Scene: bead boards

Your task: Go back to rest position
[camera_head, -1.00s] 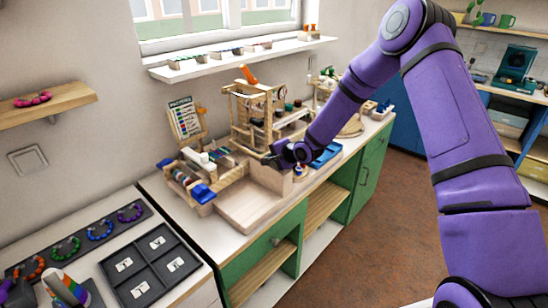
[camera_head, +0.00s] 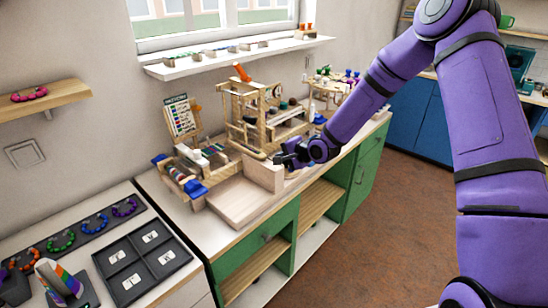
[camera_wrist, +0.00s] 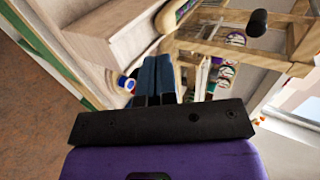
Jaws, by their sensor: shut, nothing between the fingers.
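My gripper (camera_head: 285,160) is shut and empty at the end of my purple arm. In the head view it hovers near the right end of the wooden box (camera_head: 233,203) on the green cabinet's counter. In the wrist view the closed dark fingers (camera_wrist: 155,80) point toward the counter, with a small white and blue round thing (camera_wrist: 126,82) just left of them. The wooden frame (camera_head: 250,110) stands behind the gripper.
A bead rack (camera_head: 183,177) stands left of the wooden box. A dark tray (camera_head: 143,262) with numbered compartments and several bead rings (camera_head: 95,223) lie on the left counter. A window shelf (camera_head: 225,55) hangs above. The floor (camera_head: 385,230) is clear.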

